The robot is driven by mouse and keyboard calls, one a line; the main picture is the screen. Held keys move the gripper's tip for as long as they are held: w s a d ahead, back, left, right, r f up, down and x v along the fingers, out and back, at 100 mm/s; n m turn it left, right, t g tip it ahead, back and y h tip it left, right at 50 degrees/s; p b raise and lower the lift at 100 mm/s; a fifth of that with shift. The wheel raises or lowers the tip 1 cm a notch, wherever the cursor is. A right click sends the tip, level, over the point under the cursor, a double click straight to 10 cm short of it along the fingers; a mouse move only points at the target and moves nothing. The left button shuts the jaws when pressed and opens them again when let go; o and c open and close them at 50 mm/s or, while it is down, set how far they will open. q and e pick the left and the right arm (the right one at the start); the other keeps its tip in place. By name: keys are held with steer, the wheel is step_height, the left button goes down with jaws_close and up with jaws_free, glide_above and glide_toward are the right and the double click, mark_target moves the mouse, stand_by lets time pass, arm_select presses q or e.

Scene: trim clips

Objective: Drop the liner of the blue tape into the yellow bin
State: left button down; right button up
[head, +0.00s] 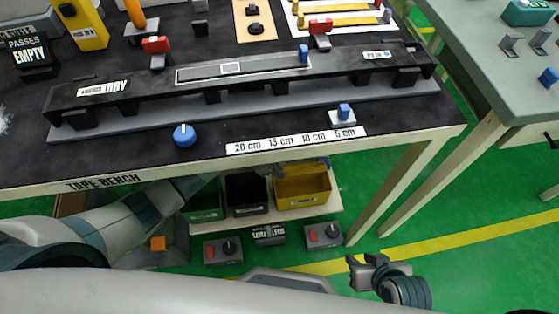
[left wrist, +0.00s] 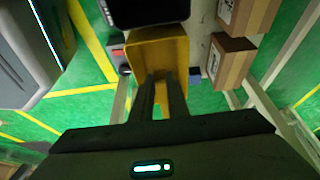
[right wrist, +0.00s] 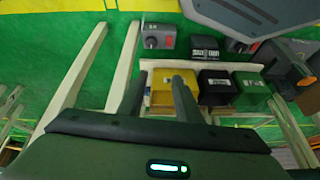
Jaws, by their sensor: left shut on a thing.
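The yellow bin (head: 303,190) stands on the low shelf under the tape bench, at the right end of a row of bins. In the left wrist view, my left gripper (left wrist: 161,80) is over the yellow bin (left wrist: 143,55), its fingers close together. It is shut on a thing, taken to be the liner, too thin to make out. In the head view the bench hides this gripper. My right gripper (head: 366,262) is empty and open, clear of the bench; its parted fingers (right wrist: 157,82) show in the right wrist view, with the yellow bin (right wrist: 160,99) beyond. I cannot make out the blue tape for sure.
A black bin (head: 246,194) and a green bin (head: 205,207) stand left of the yellow one. Grey boxes with red switches (head: 323,235) lie on the floor in front. The bench edge (head: 150,176) overhangs the shelf. A long dark rail (head: 150,95) lies on the bench.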

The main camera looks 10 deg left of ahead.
steer(key=shift+s, duration=0.1)
stand_by(0.3)
